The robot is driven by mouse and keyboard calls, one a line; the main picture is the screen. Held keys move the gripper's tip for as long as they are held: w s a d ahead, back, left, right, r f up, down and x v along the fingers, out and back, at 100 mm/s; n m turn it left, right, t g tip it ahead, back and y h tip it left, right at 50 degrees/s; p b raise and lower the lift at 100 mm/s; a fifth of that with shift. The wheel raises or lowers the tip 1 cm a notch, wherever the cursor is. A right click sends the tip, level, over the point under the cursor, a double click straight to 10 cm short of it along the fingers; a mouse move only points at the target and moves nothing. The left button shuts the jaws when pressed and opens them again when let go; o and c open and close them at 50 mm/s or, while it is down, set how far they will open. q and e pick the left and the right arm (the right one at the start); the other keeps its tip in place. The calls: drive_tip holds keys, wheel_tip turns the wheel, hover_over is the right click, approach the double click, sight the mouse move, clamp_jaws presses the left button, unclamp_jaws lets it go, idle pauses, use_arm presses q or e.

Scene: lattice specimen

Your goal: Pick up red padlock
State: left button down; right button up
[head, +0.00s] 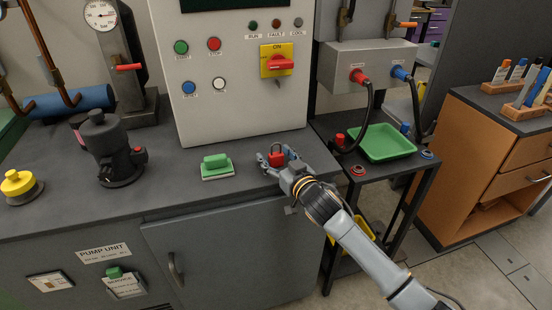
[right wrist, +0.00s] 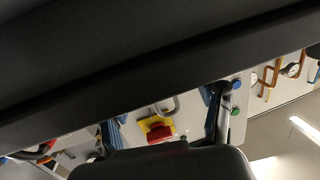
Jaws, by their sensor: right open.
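The red padlock (head: 276,160) stands on the front right of the grey worktop in the head view, its shackle upward. My right gripper (head: 275,157) reaches in from the lower right and is open, with its fingers around the padlock. Whether a finger touches it cannot be told. In the right wrist view, my right gripper (right wrist: 165,120) shows its two fingers spread apart. A red and yellow shape with a grey loop shows between them. I cannot tell padlock from panel switch there. My left gripper is not in view.
A control panel (head: 228,110) with a yellow and red switch (head: 276,60) stands behind the padlock. A dark pump (head: 112,150) stands further left. A green tray (head: 382,143) sits on the side stand at right.

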drive_tip(key=c, duration=1.3)
drive_tip(key=shift+r, duration=0.15)
